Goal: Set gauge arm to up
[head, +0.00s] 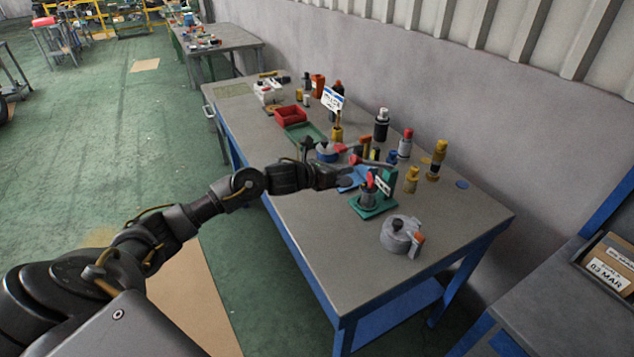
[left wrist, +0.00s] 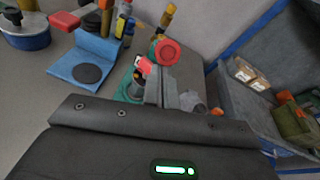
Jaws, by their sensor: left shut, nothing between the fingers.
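A green stand (head: 375,208) sits on the near half of the workbench. It carries a grey cylinder (head: 368,197) with a short red lever (head: 371,181) that points roughly up, and an upright green plate (head: 390,179) with a white label. I take this for the gauge, but cannot be sure. In the left wrist view the red lever (left wrist: 144,66) shows beside a round red face (left wrist: 168,52). My left gripper (head: 346,182) is shut and empty, just left of the stand; whether it touches is unclear. My right gripper is not in view.
A grey lidded pot (head: 401,235) stands in front of the stand. Several bottles and cylinders, a red bin (head: 290,115) and a sign (head: 332,98) stand behind. The bench's near left area is bare.

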